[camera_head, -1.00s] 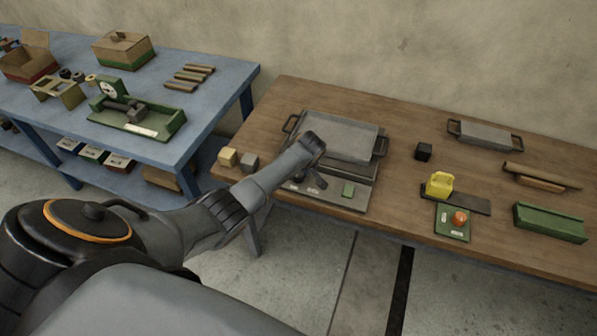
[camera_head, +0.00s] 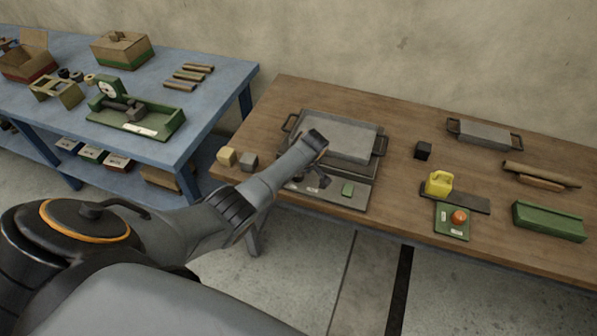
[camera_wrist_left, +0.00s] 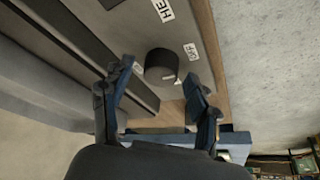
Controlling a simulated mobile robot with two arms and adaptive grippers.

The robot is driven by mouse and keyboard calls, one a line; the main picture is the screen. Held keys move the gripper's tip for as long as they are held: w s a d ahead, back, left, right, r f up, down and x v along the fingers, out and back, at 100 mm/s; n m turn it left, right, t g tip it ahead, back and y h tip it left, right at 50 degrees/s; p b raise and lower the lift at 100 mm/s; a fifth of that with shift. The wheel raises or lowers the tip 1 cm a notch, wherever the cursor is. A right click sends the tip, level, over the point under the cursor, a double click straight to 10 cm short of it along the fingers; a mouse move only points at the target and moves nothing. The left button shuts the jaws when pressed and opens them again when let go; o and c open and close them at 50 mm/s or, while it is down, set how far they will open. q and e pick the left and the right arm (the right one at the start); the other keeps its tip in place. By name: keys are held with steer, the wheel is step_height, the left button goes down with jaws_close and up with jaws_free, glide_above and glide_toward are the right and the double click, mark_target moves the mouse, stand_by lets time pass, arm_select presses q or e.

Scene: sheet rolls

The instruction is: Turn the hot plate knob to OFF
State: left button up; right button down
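The hot plate (camera_head: 350,197) stands on the wooden table, with a grey pan on top and a control panel along its front. My left gripper (camera_head: 318,182) is over this panel, pointing down. In the left wrist view its two fingers (camera_wrist_left: 160,88) are apart. The dark round knob (camera_wrist_left: 161,66) shows between and just beyond the fingertips. I cannot tell whether the fingers touch it. An OFF label (camera_wrist_left: 191,51) and a partly cut-off label starting HE (camera_wrist_left: 163,10) are on the panel. My right gripper is not in view.
The grey pan (camera_head: 342,135) has side handles close to my left wrist. Two small blocks (camera_head: 227,157) lie at the left table edge.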

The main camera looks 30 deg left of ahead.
arm_select(q)
steer(key=v, duration=1.2)
stand_by(0.6)
